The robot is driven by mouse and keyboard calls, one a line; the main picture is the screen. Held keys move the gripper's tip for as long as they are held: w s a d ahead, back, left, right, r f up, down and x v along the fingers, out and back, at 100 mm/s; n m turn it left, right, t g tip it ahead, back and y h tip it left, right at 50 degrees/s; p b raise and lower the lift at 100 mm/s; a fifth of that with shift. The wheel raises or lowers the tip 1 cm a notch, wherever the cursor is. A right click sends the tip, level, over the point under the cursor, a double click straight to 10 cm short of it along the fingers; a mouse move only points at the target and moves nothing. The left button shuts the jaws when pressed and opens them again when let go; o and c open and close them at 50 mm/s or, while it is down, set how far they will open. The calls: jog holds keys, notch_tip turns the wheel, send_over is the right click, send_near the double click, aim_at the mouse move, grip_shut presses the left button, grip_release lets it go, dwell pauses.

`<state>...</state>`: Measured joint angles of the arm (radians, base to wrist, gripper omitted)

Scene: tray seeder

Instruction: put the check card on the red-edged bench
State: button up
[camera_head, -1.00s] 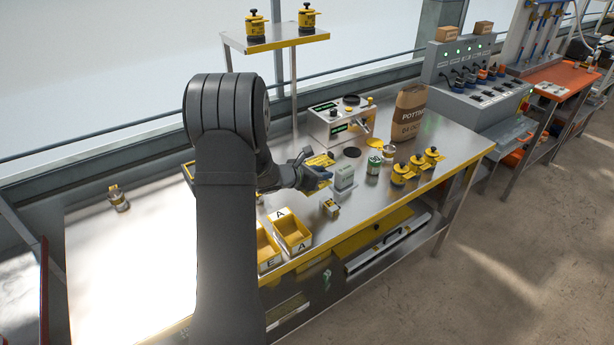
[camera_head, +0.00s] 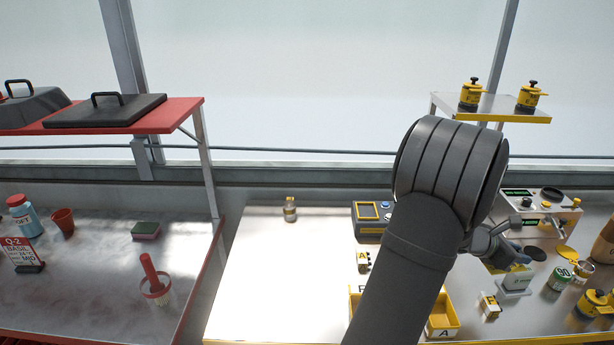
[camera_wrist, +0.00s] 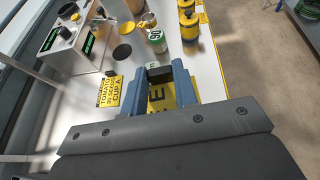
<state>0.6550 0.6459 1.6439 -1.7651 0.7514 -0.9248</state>
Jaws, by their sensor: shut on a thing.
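My gripper (camera_head: 508,258) is over the yellow-edged bench, by the small grey scale (camera_head: 515,282), partly behind my own arm. In the wrist view my gripper (camera_wrist: 160,74) has its blue-grey fingers shut on a dark block. A yellow plate with large black letters (camera_wrist: 158,98) shows between the fingers; it looks like the check card, but its outline is mostly hidden. The red-edged bench (camera_head: 205,275) is at the left of the head view, well away from my gripper.
The red-edged bench carries a blue-white bottle (camera_head: 25,217), a red cup (camera_head: 63,222), a sponge (camera_head: 146,230), a sign (camera_head: 23,254) and a red-handled brush (camera_head: 154,280). Its middle has free room. A red shelf (camera_head: 180,115) overhangs it. A yellow TOMATO label (camera_wrist: 108,92) lies near my gripper.

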jog(key=w+a+n+t+y, duration=0.3)
jog(key=w+a+n+t, duration=0.35)
jog(key=w+a, duration=1.8)
jog(key=w+a+n+t+y, duration=0.2)
jog(key=w+a+n+y, duration=0.1)
jog(key=a, duration=1.3)
jog(key=w+a+n+t+y, duration=0.2)
jog(key=w+a, duration=0.1)
jog(key=a, duration=1.4)
jog(key=n+y, duration=1)
jog(key=y, duration=0.1)
send_over(125, 284)
jog(key=shift+t, duration=0.25)
notch_tip(125, 284, down, 22)
jog(key=shift+r, duration=0.1)
